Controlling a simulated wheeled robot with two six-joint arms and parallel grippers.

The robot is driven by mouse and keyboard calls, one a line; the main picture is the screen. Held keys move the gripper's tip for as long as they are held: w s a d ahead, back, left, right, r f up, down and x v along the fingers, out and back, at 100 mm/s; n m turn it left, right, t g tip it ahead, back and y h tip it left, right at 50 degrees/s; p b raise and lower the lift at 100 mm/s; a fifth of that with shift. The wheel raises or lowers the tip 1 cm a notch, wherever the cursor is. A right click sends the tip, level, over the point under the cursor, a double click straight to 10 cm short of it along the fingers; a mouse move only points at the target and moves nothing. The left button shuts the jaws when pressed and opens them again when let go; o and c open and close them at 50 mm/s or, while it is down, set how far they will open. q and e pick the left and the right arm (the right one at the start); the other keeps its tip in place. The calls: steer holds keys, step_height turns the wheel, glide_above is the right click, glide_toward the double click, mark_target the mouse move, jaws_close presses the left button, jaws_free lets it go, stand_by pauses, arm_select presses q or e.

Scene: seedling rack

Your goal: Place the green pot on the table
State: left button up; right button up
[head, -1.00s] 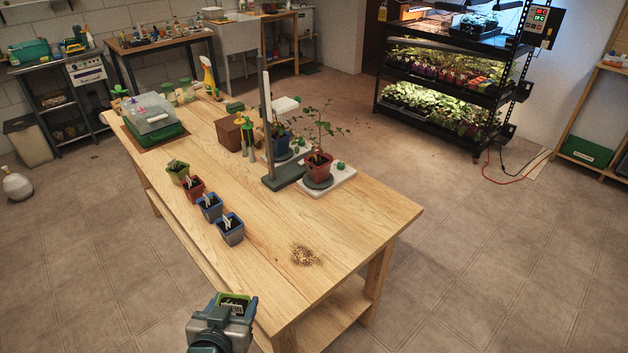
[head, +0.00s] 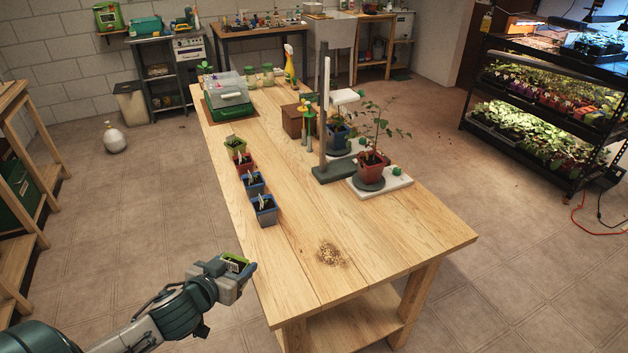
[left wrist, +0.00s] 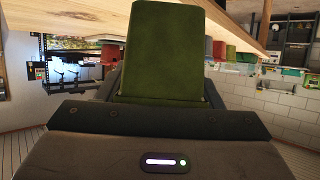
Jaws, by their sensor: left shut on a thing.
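My left gripper (head: 238,270) is shut on a green pot (head: 236,264) with dark soil and a white label. It holds the pot beside the near left edge of the wooden table (head: 300,240), apart from the tabletop as far as I can tell. In the left wrist view the green pot (left wrist: 166,50) fills the upper middle, between the fingers. On the table a row of small pots runs away from me: a blue pot (head: 264,211), another blue pot (head: 253,186), a red pot (head: 243,163) and another green pot (head: 235,146). My right gripper is not in view.
Spilled soil (head: 331,253) lies near the table's front. Potted plants on scales (head: 382,187), a dark post (head: 325,120), a brown box (head: 295,120) and a propagator (head: 228,100) stand farther back. The front left of the tabletop is clear.

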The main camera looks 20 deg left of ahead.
mark_target(228, 254)
arm_select(q)
steer(key=shift+w+a+r+b, duration=0.2)
steer(key=shift+w+a+r, duration=0.05)
steer(key=shift+a, duration=0.35)
steer(key=shift+w+a+r+b, duration=0.15)
steer(key=shift+w+a+r, duration=0.1)
steer(key=shift+a, duration=0.3)
steer(key=shift+w+a, duration=0.1)
steer(key=shift+w, duration=0.2)
steer(key=w+d, duration=0.1)
steer(key=w, duration=0.3)
steer(key=w+d, duration=0.2)
steer(key=w, duration=0.3)
steer(key=w+d+f, duration=0.1)
steer(key=w, duration=0.4)
steer(key=shift+w+d, duration=0.2)
steer(key=shift+d, duration=0.1)
steer(key=shift+w+d+f, duration=0.1)
steer(key=shift+w+f, duration=0.05)
steer(key=shift+w, duration=0.05)
step_height(228, 254, down, 3)
steer(key=shift+r+p, duration=0.1)
steer(key=shift+p, duration=0.45)
steer(key=shift+f, duration=0.35)
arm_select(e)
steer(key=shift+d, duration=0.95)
